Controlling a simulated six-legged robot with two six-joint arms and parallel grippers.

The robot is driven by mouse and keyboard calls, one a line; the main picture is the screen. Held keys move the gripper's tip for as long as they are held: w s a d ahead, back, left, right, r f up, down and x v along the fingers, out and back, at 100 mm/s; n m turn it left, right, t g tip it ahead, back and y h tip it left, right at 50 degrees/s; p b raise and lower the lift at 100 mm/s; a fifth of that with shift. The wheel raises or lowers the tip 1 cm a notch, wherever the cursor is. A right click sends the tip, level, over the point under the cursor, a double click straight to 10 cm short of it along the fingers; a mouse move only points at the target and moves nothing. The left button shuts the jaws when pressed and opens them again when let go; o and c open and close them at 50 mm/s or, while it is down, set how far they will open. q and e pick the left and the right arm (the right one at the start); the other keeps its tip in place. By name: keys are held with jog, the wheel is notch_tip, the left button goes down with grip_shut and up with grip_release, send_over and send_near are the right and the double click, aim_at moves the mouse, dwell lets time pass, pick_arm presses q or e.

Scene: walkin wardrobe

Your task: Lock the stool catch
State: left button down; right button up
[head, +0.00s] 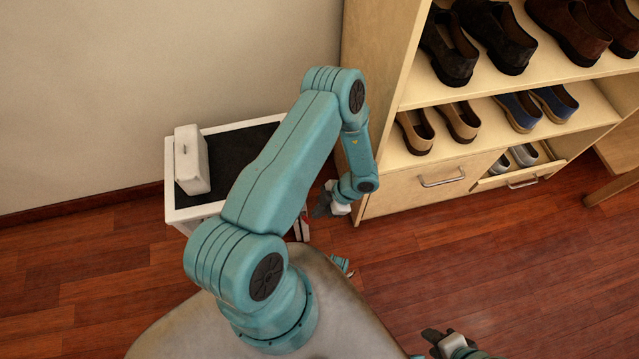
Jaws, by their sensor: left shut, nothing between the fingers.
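A white stool or low bench (169,212) with a dark top stands against the wall, left of the shelf unit. My left arm crosses in front of it and hides much of its right and front sides. I cannot make out the stool's catch. A small red and white part (303,228) shows low beside my arm, but I cannot tell what it is.
A white box-like object (192,162) stands on the stool's left end. A wooden shelf unit (400,195) with several shoes and two drawers stands right; its right drawer (520,178) is partly open with shoes inside. The wooden floor (490,260) in front is clear.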

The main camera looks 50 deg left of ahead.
pick_arm(q)
notch_tip(320, 180, up, 16)
jog(key=p, duration=0.4)
jog(key=shift+f, duration=0.15)
